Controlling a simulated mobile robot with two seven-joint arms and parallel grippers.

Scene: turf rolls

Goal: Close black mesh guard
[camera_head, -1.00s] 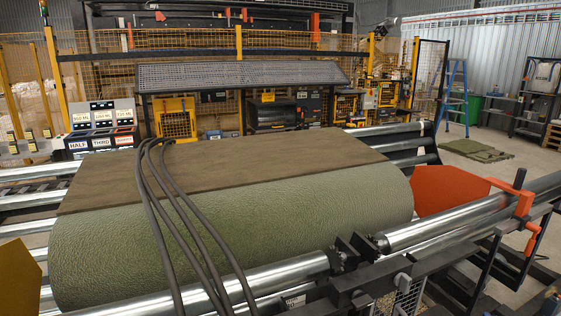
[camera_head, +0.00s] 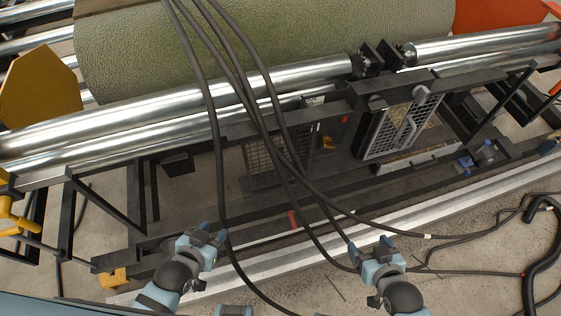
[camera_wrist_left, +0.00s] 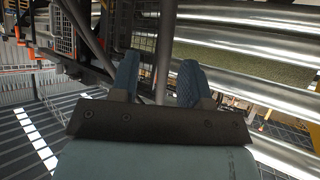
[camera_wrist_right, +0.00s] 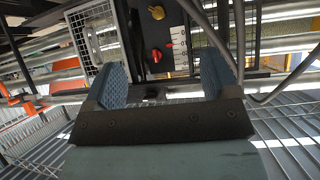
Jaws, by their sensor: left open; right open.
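A dark-framed mesh panel with a pale handle (camera_head: 402,125) stands tilted on the right of the low frame under the rollers. It also shows in the right wrist view (camera_wrist_right: 97,35). A second, darker mesh panel (camera_head: 262,165) is further left, partly behind cables. I cannot tell for sure which one is the guard. Red and yellow knobs (camera_wrist_right: 155,30) sit between the panels. My left gripper (camera_head: 204,236) is open and empty, in front of the frame at lower left. My right gripper (camera_head: 372,247) is open and empty at lower right, below the handled panel and apart from it.
Several black cables (camera_head: 240,90) hang from above across the frame and pass near both grippers. A metal rail (camera_head: 460,200) runs along the floor before the frame. Steel rollers (camera_head: 200,100) and the green turf roll (camera_head: 300,40) lie behind. A thick black hose (camera_head: 528,260) lies at right.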

